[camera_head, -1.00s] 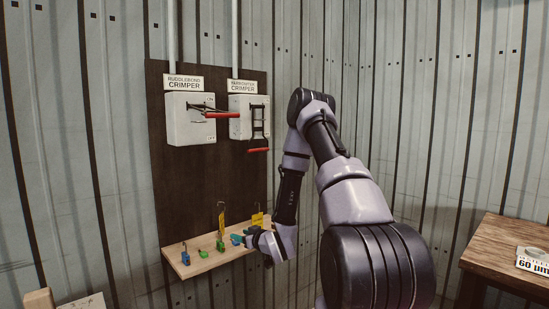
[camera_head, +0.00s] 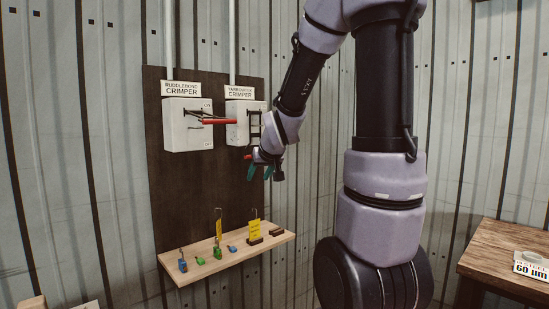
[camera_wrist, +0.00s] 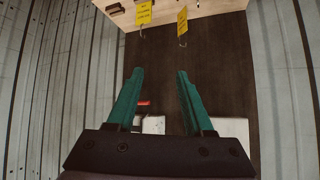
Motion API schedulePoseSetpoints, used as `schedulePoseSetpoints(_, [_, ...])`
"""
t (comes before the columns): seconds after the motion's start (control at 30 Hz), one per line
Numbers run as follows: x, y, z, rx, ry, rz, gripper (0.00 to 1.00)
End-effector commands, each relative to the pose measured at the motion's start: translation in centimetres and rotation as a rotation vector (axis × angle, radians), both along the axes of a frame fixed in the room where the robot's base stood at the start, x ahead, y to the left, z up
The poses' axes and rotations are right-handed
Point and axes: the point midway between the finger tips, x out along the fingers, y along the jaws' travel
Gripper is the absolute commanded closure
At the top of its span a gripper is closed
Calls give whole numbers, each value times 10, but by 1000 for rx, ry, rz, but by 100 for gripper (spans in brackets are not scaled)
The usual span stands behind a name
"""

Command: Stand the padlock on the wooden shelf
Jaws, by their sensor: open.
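The wooden shelf (camera_head: 205,267) juts from the foot of the dark board; its edge shows at the top of the wrist view (camera_wrist: 208,9). Several small lock-like pieces are on it: an upright blue one (camera_head: 183,265), an upright green one (camera_head: 217,252), a low green one (camera_head: 200,261) and a low blue one (camera_head: 232,249), seemingly lying down. I cannot tell which is the task's padlock.
Two yellow tags (camera_head: 219,230) (camera_head: 254,230) stand on the shelf, with dark blocks (camera_head: 277,232) at its right end. Two crimper boxes (camera_head: 187,125) (camera_head: 240,122) with red handles hang on the board (camera_head: 180,200). A wooden table (camera_head: 490,262) is at the right.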

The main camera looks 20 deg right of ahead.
Motion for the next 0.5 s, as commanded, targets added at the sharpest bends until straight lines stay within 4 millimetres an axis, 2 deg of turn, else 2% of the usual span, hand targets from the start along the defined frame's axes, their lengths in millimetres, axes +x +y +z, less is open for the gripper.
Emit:
schedulePoseSetpoints(0.03, [-15,2,15,17,7,-14,48])
schedulePoseSetpoints(0.2, [-69,10,46,93,72,-60,48])
schedulePoseSetpoints(0.5, [-174,33,82,261,188,-101,48])
